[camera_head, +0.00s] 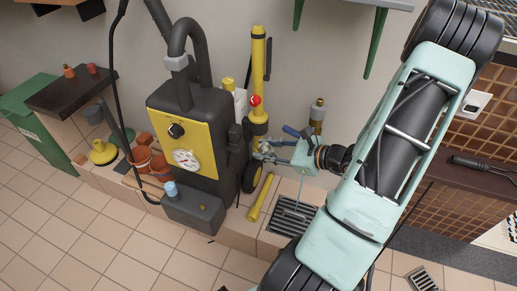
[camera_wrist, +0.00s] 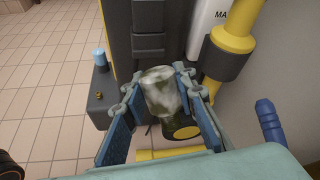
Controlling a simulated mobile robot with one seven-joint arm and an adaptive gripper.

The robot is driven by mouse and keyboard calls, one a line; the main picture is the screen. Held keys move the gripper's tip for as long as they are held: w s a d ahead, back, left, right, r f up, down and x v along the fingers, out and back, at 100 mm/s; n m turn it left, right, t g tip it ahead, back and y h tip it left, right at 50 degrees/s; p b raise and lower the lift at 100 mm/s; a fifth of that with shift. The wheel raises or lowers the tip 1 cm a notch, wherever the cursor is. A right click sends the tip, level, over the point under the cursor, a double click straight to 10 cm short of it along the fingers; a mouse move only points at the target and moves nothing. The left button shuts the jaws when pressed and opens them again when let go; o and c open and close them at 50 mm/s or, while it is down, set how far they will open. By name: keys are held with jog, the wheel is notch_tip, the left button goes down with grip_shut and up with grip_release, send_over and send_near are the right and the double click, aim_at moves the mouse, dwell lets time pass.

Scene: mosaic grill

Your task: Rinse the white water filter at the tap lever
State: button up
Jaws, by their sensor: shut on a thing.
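My gripper (camera_head: 264,151) is shut on a whitish cylinder blotched with dark green grime, which looks like the white water filter. The filter (camera_wrist: 162,90) sits between the blue-padded fingers in the wrist view (camera_wrist: 160,100), tilted. In the head view it is too small to make out between the fingers. A blue handle, seemingly the tap lever (camera_head: 291,131), shows just above my gripper on the wall side. It also shows to the right of the fingers in the wrist view (camera_wrist: 268,119), apart from the filter.
A black and yellow machine (camera_head: 187,150) with a gauge stands left of my gripper. A yellow post (camera_head: 258,75) with a red knob rises behind it. A floor grate (camera_head: 290,217) and a yellow tube (camera_head: 261,197) lie below. A brass-coloured bottle-like fitting (camera_head: 317,115) is by the wall.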

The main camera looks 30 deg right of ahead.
jog(key=s+d+f, duration=0.2)
jog(key=s+d, duration=0.1)
jog(key=d, duration=0.8)
jog(key=shift+s+d+f+b, duration=0.15)
jog(key=shift+d+f+b, duration=0.1)
jog(key=shift+b, duration=0.1)
dwell(0.4)
jog(key=shift+s, duration=0.15)
jog(key=shift+s+a, duration=0.15)
jog(key=shift+s, duration=0.3)
jog(key=shift+w, duration=0.1)
jog(key=shift+w, duration=0.5)
jog(key=shift+s, duration=0.15)
jog(key=shift+s, duration=0.45)
